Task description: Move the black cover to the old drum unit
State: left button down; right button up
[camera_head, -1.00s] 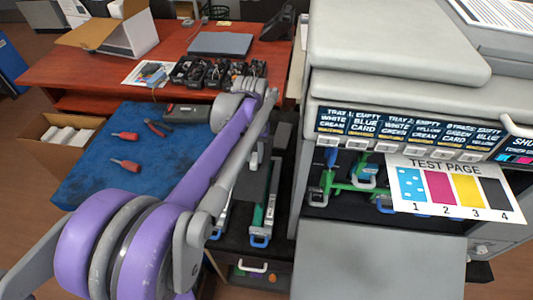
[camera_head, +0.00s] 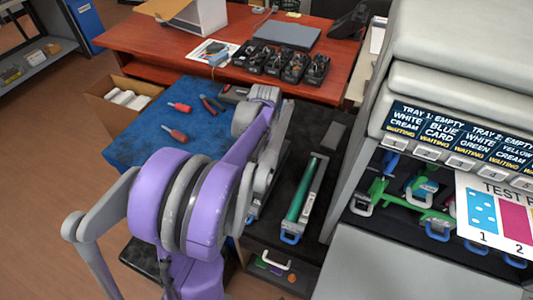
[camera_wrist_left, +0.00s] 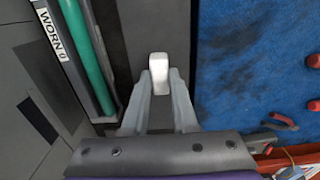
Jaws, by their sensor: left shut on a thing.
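In the left wrist view my left gripper (camera_wrist_left: 158,82) is shut on a white tab (camera_wrist_left: 158,62). The tab sits at the end of a dark grey panel, which I take to be the black cover (camera_wrist_left: 150,25). The old drum unit (camera_wrist_left: 88,55), with a green roller and a "WORN" label, lies beside the panel, to its left. In the head view the old drum unit (camera_head: 302,200) lies open on the dark surface, its green roller bare and a blue handle at its near end. My right gripper is not in view.
A dark block (camera_head: 334,135) lies beyond the old drum. The blue mat (camera_head: 150,130) with tools is left. The printer (camera_head: 440,90) stands right, its open bay holding green and blue latches.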

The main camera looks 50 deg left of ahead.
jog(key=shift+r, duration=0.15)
pick_arm(q)
jog(key=shift+f, duration=0.1)
dwell(0.4)
jog(key=shift+f+b, duration=0.75)
jog(key=shift+f, duration=0.4)
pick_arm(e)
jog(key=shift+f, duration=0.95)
pick_arm(q)
jog(key=shift+f, duration=0.15)
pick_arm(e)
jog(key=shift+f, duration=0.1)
pick_arm(q)
jog(key=shift+f+b, duration=0.5)
jog(key=shift+f, duration=0.15)
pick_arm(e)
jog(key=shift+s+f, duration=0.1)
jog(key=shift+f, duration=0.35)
pick_arm(q)
jog(key=c, duration=0.6)
grip_release()
notch_tip(320, 180, up, 11)
jog(key=shift+f+p, duration=0.1)
jog(key=shift+p, duration=0.8)
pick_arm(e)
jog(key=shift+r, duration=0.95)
